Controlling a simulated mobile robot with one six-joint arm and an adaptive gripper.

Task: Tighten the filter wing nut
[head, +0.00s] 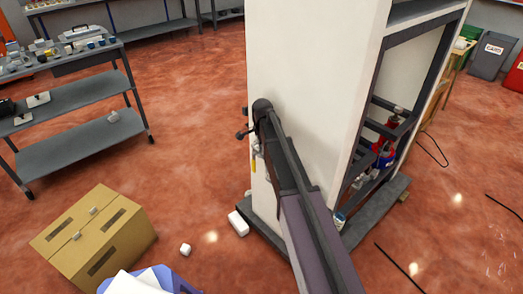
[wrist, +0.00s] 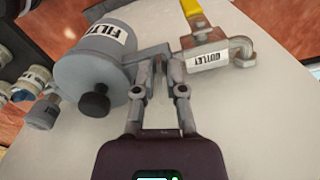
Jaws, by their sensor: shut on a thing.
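In the wrist view, my gripper (wrist: 159,68) has its two fingers closed around a small grey part between the tips. It appears to be the filter wing nut (wrist: 158,70), though the fingers hide most of it. The grey filter housing (wrist: 82,72), with a white label and a black knob (wrist: 94,103), is just left of the fingers. The outlet valve (wrist: 218,57), with a yellow handle (wrist: 192,8), is just right of them. In the head view, my arm hides the filter and gripper tips; the yellow handle (head: 254,166) shows beside the white cabinet (head: 308,70).
A grey shelf cart (head: 75,98) with small parts stands at left. A cardboard box (head: 95,238), a white block (head: 238,223) and a small white cube (head: 185,249) are on the floor. Cables lie at right. Several grey fittings (wrist: 35,95) sit left of the filter.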

